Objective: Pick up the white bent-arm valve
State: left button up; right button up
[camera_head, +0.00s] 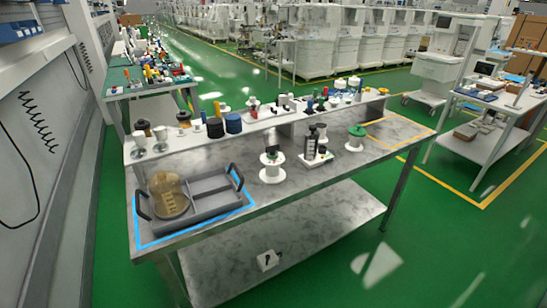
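I cannot make out for certain which thing is the white bent-arm valve. White pieces stand on the metal workbench (225,224). One is a white spool-like piece with a dark green top (271,168), right of the tray. Another is a white base with dark upright parts (316,150) near the middle. A third is a white piece with a green and brown top (355,138) farther right. They stand upright and apart. Neither of my grippers is in view.
A grey divided tray (205,203) with black handles holds a tan domed object (168,196), inside a blue outline on the bench's left. A raised shelf (262,124) behind carries many small parts. The bench's right end is clear.

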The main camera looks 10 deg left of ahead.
aim_at(272, 173)
jog(key=i+l+u, duration=0.55)
jog(key=l, duration=0.25)
jog(key=i+l+u, duration=0.35)
jog(key=l, duration=0.35)
jog(key=i+l+u, duration=0.2)
jog(key=l, duration=0.15)
jog(key=i+l+u, duration=0.15)
jog(key=l, duration=0.25)
